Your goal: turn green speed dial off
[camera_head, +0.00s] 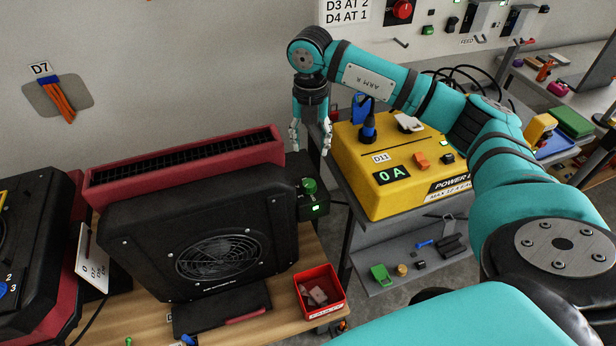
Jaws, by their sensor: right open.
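The green speed dial (309,186) sits on top of a small dark box at the right side of a black fan unit (200,235). A small green light shows on the front of that box, below the dial. My right gripper (310,150) points down above the dial, with its fingers apart and nothing between them. The fingertips look a little higher than the dial and apart from it. My left gripper is not in view.
A yellow power box (400,200) reading "0 A" stands close to the right of my right gripper. A dark red vented unit (185,165) is behind the fan. A red bin (320,292) with small pieces sits on the wooden table at the front right.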

